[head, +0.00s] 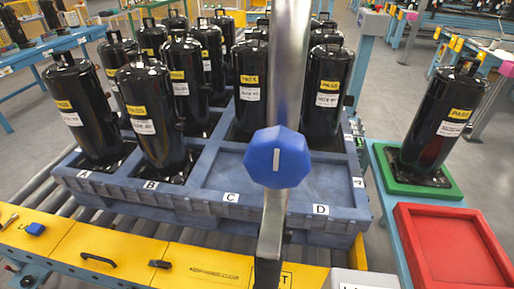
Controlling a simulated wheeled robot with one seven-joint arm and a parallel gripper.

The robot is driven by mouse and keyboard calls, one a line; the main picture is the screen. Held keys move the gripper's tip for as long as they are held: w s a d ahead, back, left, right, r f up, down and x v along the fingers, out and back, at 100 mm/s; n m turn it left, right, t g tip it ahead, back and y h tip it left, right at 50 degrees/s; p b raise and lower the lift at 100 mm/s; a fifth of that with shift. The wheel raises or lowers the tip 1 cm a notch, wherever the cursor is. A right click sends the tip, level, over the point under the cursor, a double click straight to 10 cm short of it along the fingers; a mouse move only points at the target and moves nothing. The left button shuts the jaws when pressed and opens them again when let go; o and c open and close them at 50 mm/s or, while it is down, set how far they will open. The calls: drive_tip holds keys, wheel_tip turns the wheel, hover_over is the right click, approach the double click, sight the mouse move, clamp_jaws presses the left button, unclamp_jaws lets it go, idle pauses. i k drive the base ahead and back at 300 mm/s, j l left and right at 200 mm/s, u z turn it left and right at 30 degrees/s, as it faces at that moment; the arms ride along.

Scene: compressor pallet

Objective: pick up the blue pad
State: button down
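A small blue pad (34,229) lies on the yellow front ledge (120,248) at the far left, near the ledge's left end. It is small in this view, and its details cannot be made out. My gripper is not seen in the head view. Part of my own arm, with a blue cap on it, stands upright across the middle of the picture and hides part of the pallet behind it.
A blue-grey pallet (211,176) on rollers holds several black compressors (148,115); its front right bays, marked C and D, look empty. A black handle (98,260) is on the ledge. At right are a compressor on a green tray (414,181) and an empty red tray (455,250).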

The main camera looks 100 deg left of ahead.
sight(34, 229)
drive_tip(key=u, duration=4.6)
